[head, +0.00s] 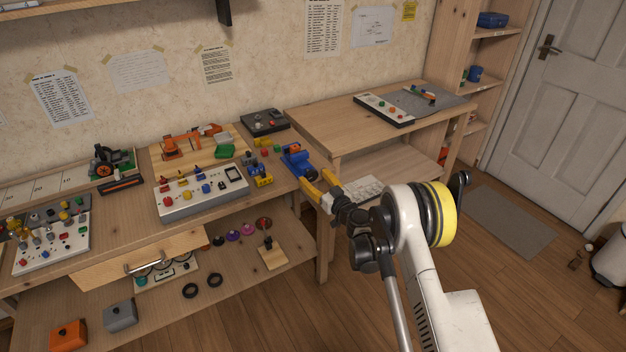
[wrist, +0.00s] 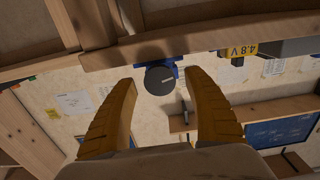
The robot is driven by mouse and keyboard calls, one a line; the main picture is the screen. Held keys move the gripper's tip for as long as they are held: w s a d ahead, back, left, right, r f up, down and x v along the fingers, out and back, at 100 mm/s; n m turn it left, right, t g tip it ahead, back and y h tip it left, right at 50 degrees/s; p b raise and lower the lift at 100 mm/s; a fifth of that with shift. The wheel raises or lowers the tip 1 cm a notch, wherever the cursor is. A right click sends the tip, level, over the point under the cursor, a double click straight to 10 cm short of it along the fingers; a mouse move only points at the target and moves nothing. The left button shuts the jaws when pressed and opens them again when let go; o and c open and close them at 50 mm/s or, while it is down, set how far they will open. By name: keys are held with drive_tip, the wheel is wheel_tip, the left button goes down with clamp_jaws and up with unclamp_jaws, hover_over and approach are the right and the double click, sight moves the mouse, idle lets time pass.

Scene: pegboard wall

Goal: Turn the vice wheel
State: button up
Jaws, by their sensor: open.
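The blue vice (head: 297,160) sits at the right end of the left workbench, by its edge. In the wrist view its dark round wheel (wrist: 160,81) faces the camera, with blue vice parts (wrist: 174,64) behind it. My gripper (head: 316,184) is in front of the vice, its yellow fingers apart and pointing at it. In the wrist view the wheel lies between the two fingertips of my gripper (wrist: 161,78), with a gap on both sides. Nothing is held. I cannot make out the wheel clearly in the head view.
A yellow-and-blue item (head: 260,175) stands left of the vice, near a grey control box (head: 202,194). The right bench (head: 345,128) holds a button panel (head: 384,110). A lower shelf (head: 235,270) carries several small parts. The floor right of my arm is mostly open.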

drive_tip(key=shift+w+a, duration=0.3)
drive_tip(key=shift+w, duration=0.1)
drive_tip(key=shift+c, duration=0.3)
drive_tip(key=c, duration=1.1)
drive_tip(key=shift+m, duration=0.4)
drive_tip(key=shift+c, duration=0.2)
drive_tip(key=m, duration=0.4)
drive_tip(key=shift+m, duration=0.4)
drive_tip(key=m, duration=0.5)
drive_tip(key=shift+w+d, duration=0.1)
drive_tip(key=m, duration=0.5)
drive_tip(key=shift+m, duration=0.4)
drive_tip(key=m, duration=0.5)
drive_tip(key=shift+f+m, duration=0.1)
drive_tip(key=shift+m, duration=0.3)
